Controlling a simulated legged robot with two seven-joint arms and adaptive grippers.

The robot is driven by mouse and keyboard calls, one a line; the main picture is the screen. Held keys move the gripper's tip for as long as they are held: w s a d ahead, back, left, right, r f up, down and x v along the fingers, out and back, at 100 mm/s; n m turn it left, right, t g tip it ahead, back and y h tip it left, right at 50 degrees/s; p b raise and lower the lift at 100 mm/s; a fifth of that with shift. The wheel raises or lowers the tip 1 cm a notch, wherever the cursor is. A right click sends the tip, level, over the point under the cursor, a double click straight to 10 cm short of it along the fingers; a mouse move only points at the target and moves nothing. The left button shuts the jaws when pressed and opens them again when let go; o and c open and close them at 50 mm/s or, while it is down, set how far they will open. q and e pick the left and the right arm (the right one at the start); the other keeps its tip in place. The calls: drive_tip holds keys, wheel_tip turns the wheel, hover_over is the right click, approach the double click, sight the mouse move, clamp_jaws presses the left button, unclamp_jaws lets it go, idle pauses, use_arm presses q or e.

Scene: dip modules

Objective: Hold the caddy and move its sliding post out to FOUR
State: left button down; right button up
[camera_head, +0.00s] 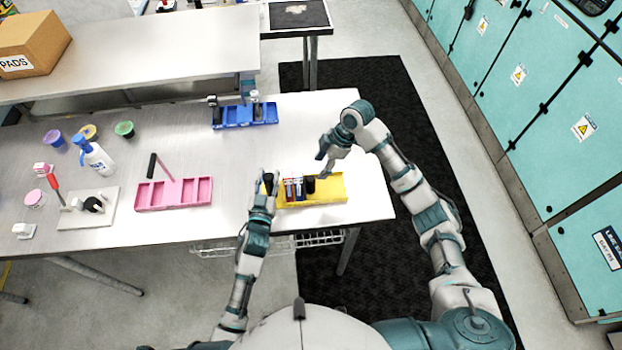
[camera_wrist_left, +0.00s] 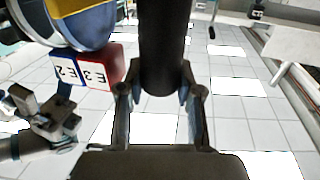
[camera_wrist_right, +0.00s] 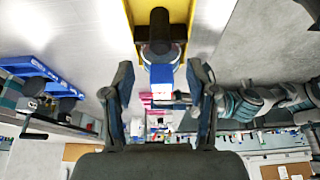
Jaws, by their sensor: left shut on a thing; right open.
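The yellow caddy (camera_head: 334,188) lies near the table's front right corner, with blue, white and red modules (camera_head: 294,188) in it. A short black post (camera_head: 310,184) stands just right of the modules. My left gripper (camera_head: 267,190) is at the caddy's left end, shut on an upright black handle (camera_wrist_left: 162,50). Labels E2 and E3 show on the modules (camera_wrist_left: 85,72) in the left wrist view. My right gripper (camera_head: 323,164) is open and empty above the caddy's right part. In the right wrist view the post (camera_wrist_right: 160,30) lies beyond its fingertips, apart from them.
A pink caddy (camera_head: 174,194) stands to the left and a blue caddy (camera_head: 244,116) behind, each with a dark handle. A spray bottle (camera_head: 94,156), small tubs and a white board (camera_head: 88,210) are at the far left. The table between the caddies is clear.

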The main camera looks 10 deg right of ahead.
sight(313, 178)
drive_tip(key=x, duration=0.8)
drive_tip(key=shift+a+f, duration=0.1)
drive_tip(key=shift+f, duration=0.25)
clamp_jaws()
